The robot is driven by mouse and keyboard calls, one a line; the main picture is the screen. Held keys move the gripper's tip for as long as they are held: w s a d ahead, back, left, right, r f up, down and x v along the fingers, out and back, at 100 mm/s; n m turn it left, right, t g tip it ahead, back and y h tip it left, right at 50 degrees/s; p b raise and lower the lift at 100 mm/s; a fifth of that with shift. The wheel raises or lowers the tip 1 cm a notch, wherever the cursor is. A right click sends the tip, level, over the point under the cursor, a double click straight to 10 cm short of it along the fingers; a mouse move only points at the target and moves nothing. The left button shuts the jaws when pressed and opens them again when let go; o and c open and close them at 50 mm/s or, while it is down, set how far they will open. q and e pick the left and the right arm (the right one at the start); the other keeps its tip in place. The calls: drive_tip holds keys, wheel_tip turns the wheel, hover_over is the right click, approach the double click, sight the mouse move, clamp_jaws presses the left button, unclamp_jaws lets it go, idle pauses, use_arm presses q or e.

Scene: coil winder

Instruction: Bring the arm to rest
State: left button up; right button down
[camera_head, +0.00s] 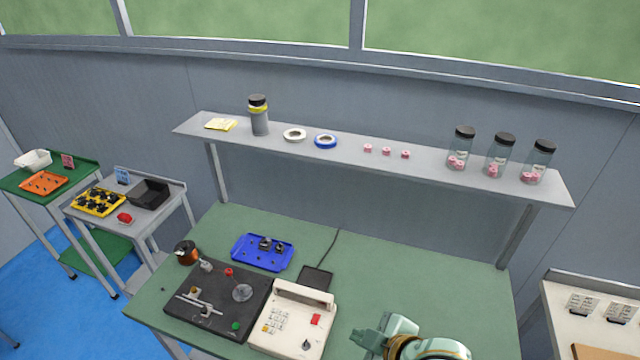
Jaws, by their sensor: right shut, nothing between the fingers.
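My right gripper (366,335) shows at the bottom of the head view, low over the front right part of the green bench (420,282). It is pale green, with my wrist to its right. Its fingers are shut with nothing between them. It is to the right of the cream control box (293,318) and apart from it. My left gripper is not in view.
A dark winder plate (215,318) lies left of the control box, with a copper spool (186,252) and a blue tray (262,252) behind. A raised shelf (420,164) holds jars and tape rolls. The bench's back right is clear. Side carts (160,222) stand left.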

drive_tip(key=s+d+r+m+h, duration=0.1)
drive_tip(key=s+d+m+h, duration=0.15)
drive_tip(key=d, duration=0.45)
drive_tip(key=s+d+r+m+h, duration=0.2)
drive_tip(key=s+d+h, duration=0.15)
drive_tip(key=d, duration=0.35)
drive_tip(key=s+d+r+m+h, duration=0.1)
drive_tip(key=s+d+m+h, duration=0.2)
drive_tip(key=d, duration=0.5)
drive_tip(key=s+a+f+g+y+b, duration=0.15)
drive_tip(key=f+b, duration=0.35)
drive_tip(key=f, duration=1.3)
drive_tip(key=s+a+f+g+b, duration=0.1)
drive_tip(key=a+f+g+b, duration=0.3)
drive_tip(key=f, duration=1.3)
drive_tip(key=s+f+m+y+b, duration=0.1)
drive_tip(key=s+f+b, duration=0.5)
drive_tip(key=s+f, duration=0.4)
drive_tip(key=s+f+m+g+y+b, duration=0.1)
drive_tip(key=s+f+b, duration=0.5)
drive_tip(key=s+f, duration=0.5)
wheel_tip(320, 180, down, 8)
drive_tip(key=shift+d+r, duration=0.25)
drive_tip(key=shift+d, duration=0.2)
drive_tip(key=shift+s, duration=0.1)
